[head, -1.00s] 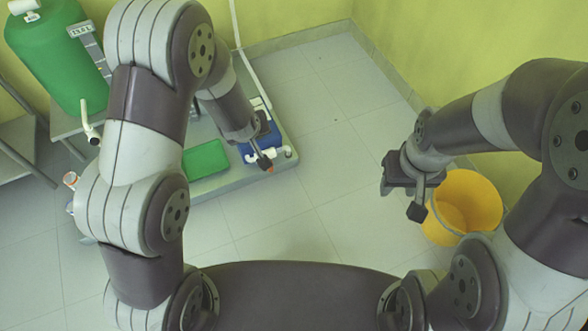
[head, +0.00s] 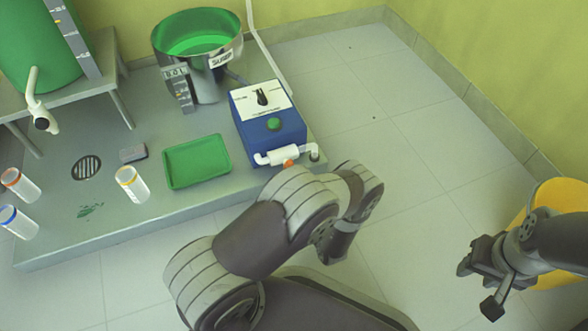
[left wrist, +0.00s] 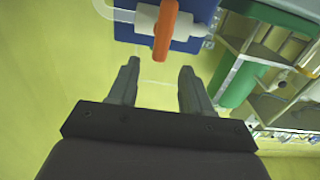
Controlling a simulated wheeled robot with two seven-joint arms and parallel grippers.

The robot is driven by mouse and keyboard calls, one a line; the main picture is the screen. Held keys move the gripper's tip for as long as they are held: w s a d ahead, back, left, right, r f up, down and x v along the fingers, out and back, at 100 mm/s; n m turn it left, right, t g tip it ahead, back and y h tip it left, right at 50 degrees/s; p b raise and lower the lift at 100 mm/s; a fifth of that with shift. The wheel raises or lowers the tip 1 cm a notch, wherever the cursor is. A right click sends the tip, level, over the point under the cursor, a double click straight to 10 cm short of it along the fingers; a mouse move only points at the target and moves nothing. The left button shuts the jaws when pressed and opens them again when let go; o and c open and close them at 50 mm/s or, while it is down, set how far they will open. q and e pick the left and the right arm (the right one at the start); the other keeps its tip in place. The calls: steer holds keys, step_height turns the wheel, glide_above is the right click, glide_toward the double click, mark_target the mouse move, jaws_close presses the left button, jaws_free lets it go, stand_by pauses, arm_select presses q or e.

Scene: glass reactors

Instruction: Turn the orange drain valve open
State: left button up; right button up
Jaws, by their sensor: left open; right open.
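The orange drain valve (head: 289,163) sits on a white pipe (head: 273,156) at the front foot of a blue pump box (head: 287,136). In the left wrist view its orange handle (left wrist: 165,30) crosses the white pipe, in front of the blue box (left wrist: 204,12). My left gripper (left wrist: 157,85) is open and empty. The handle shows beyond its fingertips, roughly between them in the picture and apart from them. In the head view I cannot make out the left fingers behind my arm. My right gripper (head: 478,287) is open, empty and far right of the valve.
A green tray (head: 197,162), a steel pot with green contents (head: 198,45) and several vials (head: 132,185) stand on the grey platform (head: 110,222). A green reactor (head: 40,45) is at the far left. A yellow bucket (head: 560,195) stands right. The middle floor is clear.

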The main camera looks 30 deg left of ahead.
arm_select(q)
steer(key=b+x, duration=0.1)
steer(key=x, duration=0.1)
steer(key=b+x, duration=0.1)
steer(key=x, duration=0.1)
steer(key=b+x, duration=0.1)
steer(key=x, duration=0.2)
steer(key=shift+f, duration=0.25)
steer(key=shift+w+a+r, duration=0.2)
steer(key=shift+w+a, duration=0.05)
steer(key=shift+a, duration=0.05)
steer(key=shift+c, duration=0.3)
jaws_close()
